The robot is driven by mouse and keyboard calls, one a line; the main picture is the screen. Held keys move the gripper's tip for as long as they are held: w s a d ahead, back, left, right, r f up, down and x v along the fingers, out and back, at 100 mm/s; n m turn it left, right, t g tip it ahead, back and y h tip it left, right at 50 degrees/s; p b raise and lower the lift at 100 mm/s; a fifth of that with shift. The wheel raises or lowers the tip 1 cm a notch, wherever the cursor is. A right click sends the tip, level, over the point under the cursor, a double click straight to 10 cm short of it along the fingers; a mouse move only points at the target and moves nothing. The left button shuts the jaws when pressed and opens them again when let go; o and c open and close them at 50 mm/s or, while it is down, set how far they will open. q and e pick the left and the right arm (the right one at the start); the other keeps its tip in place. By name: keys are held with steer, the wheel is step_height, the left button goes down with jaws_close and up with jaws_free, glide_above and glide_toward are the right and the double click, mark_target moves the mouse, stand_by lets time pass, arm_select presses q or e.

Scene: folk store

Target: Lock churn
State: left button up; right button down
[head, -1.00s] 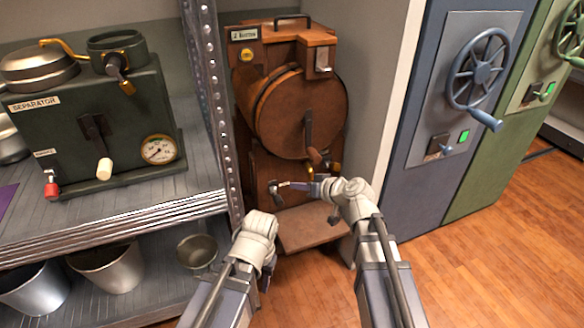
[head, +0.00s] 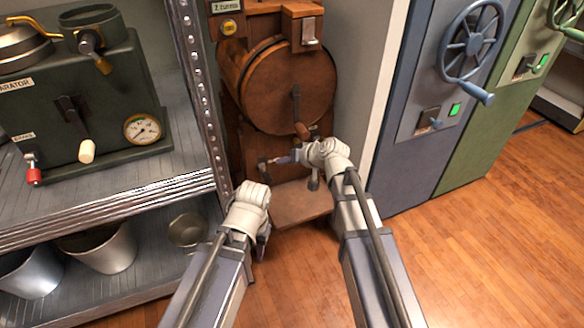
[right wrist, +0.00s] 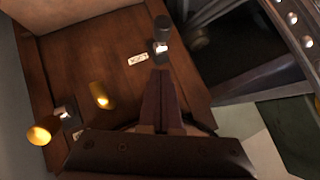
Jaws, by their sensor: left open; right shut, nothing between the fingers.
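A small lever (head: 263,166) sits on the stand below the barrel. It appears in the right wrist view as a dark-knobbed lever (right wrist: 161,32) beside a small white label (right wrist: 138,59). My right gripper (head: 280,160) is shut and empty, its tips close to this lever; contact is unclear. In the right wrist view its fingers (right wrist: 161,78) point at the lever's base. My left gripper (head: 264,236) is open, low before the stand, its fingers mostly hidden by its wrist.
A metal shelf (head: 110,198) with the green separator (head: 75,110) stands left. Metal buckets (head: 100,250) are below it. A blue cabinet with a handwheel (head: 472,42) stands right. A brass knob (right wrist: 40,132) shows on the churn panel. Open wooden floor (head: 490,240) lies at lower right.

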mark_target(271, 177)
steer(key=w+a+f+b, duration=0.1)
steer(key=a+f+b, duration=0.2)
steer(key=f+b, duration=0.1)
steer(key=shift+f, duration=0.55)
steer(key=shift+s+f+t+y+b, duration=0.25)
steer(key=shift+f+b, duration=0.2)
steer(key=shift+b, duration=0.55)
steer(key=shift+s+f+t+y+b, duration=0.1)
steer(key=shift+f+t+b, duration=0.3)
steer(key=shift+b, duration=0.6)
steer(key=shift+s+d+f+b, duration=0.1)
steer(key=shift+s+f+b, duration=0.05)
steer(key=shift+f+b, duration=1.1)
steer(key=shift+s+f, duration=0.1)
